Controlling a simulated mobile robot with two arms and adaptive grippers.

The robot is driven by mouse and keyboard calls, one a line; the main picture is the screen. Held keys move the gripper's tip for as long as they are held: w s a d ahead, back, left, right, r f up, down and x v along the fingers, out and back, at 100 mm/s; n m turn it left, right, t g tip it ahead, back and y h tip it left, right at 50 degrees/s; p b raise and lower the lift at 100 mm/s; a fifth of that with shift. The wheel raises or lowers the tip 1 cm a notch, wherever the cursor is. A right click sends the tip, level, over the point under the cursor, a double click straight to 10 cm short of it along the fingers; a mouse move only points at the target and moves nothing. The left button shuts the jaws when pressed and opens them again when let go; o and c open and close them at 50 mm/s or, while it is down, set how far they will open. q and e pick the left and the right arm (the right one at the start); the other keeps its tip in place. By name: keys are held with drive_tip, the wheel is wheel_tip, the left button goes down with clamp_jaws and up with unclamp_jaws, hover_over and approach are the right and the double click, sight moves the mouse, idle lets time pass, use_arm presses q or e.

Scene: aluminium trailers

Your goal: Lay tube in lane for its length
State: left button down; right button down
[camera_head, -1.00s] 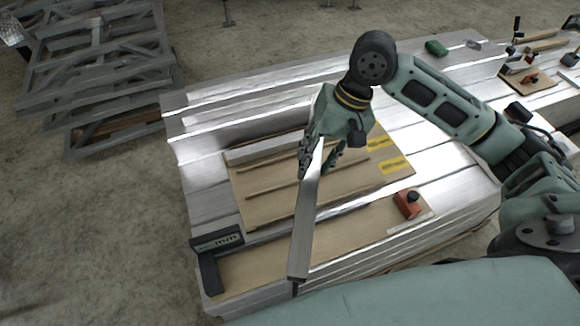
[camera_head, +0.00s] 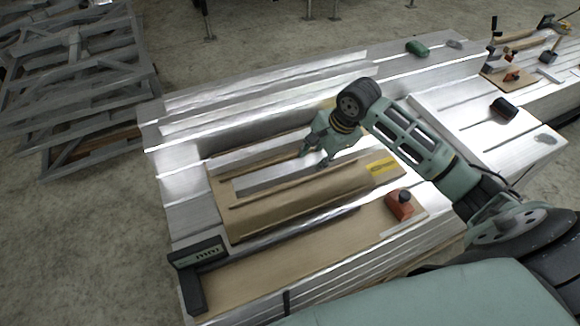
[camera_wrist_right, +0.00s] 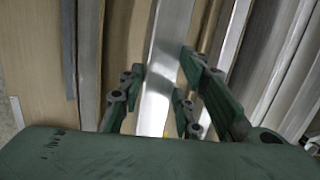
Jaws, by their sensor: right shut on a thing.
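The tube (camera_head: 270,179) is a straight silver bar over the wooden lane board (camera_head: 250,222), running along the board's thin ribs. My right gripper (camera_head: 313,153) is shut on it near its right part. In the right wrist view the tube (camera_wrist_right: 166,62) runs up between the fingers of the right gripper (camera_wrist_right: 158,98), with brown board and pale strips on either side. The tube looks low and roughly parallel to the lanes. I cannot tell if it touches the lane floor. The gripper hides its right end. My left gripper is out of view.
A black angle-shaped tool (camera_head: 194,262) lies at the near left corner. A red block with a black knob (camera_head: 399,204) stands right of the board. A yellow label (camera_head: 382,166) is on the board. A green item (camera_head: 417,48) lies far back. Metal frames (camera_head: 75,80) stand left.

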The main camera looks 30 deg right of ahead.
drive_tip(key=shift+w+a+f+b, duration=0.15)
drive_tip(key=shift+w+a+f, duration=0.5)
drive_tip(key=shift+w+f, duration=0.85)
drive_tip(key=shift+w+a+f+b, duration=0.15)
drive_tip(key=shift+w+a+f, duration=0.45)
drive_tip(key=shift+w+f, duration=0.8)
drive_tip(key=shift+w+a+f+b, duration=0.15)
drive_tip(key=shift+w+a+f, duration=0.5)
drive_tip(key=shift+w+f, duration=0.85)
drive_tip(key=c, duration=1.3)
unclamp_jaws()
drive_tip(key=shift+s+f, duration=0.25)
drive_tip(key=shift+s, duration=0.1)
drive_tip(key=shift+o, duration=0.2)
drive_tip(key=shift+r, duration=0.1)
drive_tip(key=p+v, duration=0.1)
drive_tip(key=v, duration=1)
drive_tip(key=shift+r, duration=0.4)
drive_tip(key=shift+s, duration=0.1)
